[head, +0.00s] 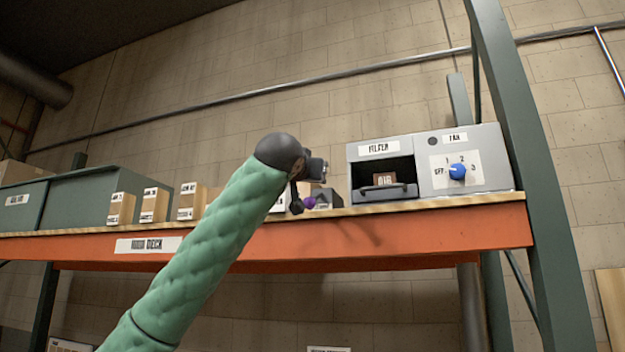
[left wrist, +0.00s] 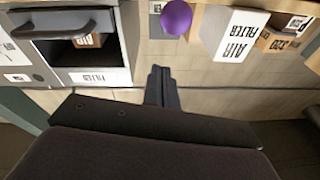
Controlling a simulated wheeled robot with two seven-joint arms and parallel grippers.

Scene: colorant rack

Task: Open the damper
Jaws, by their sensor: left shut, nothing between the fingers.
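No label reading damper is legible. A purple ball knob (head: 309,202) shows at the shelf's front edge, just below my left wrist and beside a small dark box (head: 327,198). It also shows in the left wrist view (left wrist: 176,17) at the top centre. What it is attached to is mostly hidden. My left gripper (left wrist: 158,70) is shut and empty, its fingertips a little short of the knob in the picture and apart from it. In the head view the arm hides much of the hand. My right gripper is in neither view.
A grey unit (head: 430,148) stands right of the knob, with an open filter slot holding a block and a blue fan knob (head: 457,171). Labelled wooden blocks (head: 154,205) and a green case (head: 65,205) stand left on the orange-edged shelf (head: 440,228). A green post (head: 520,150) rises at right.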

